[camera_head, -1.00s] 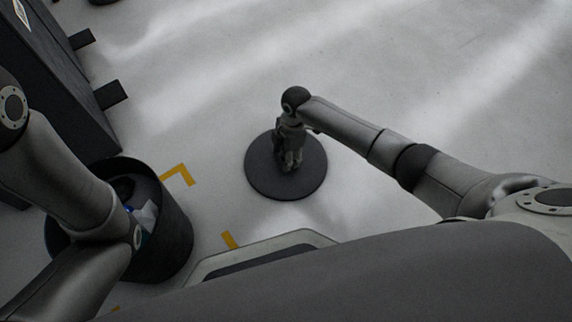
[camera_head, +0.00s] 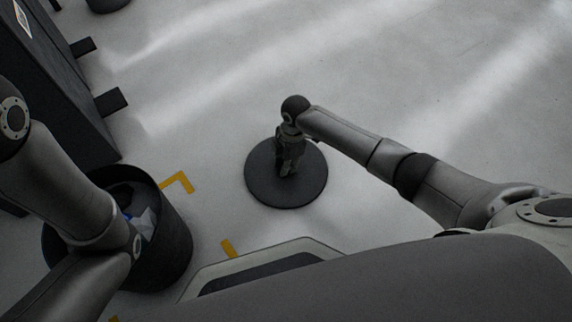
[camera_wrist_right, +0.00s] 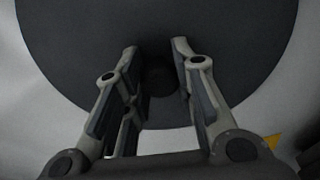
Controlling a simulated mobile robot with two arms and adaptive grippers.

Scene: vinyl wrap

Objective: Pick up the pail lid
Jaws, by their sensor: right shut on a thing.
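The pail lid (camera_head: 305,185) is a dark round disc in the middle of the head view, over the pale floor. I cannot tell whether it touches the floor. My right gripper (camera_head: 287,170) points down at its middle and is shut on it. In the right wrist view the lid (camera_wrist_right: 80,50) fills the upper part, and the gripper's fingers (camera_wrist_right: 160,52) stand on either side of a dark knob (camera_wrist_right: 160,78) at its centre. The left arm comes in from the left over the pail, and its gripper is not visible.
A dark open pail (camera_head: 172,245) with crumpled scraps inside stands at the lower left, partly behind my left arm. Yellow corner marks (camera_head: 180,182) lie on the floor beside it. A dark cabinet (camera_head: 55,85) stands at the upper left. The floor at the upper right is clear.

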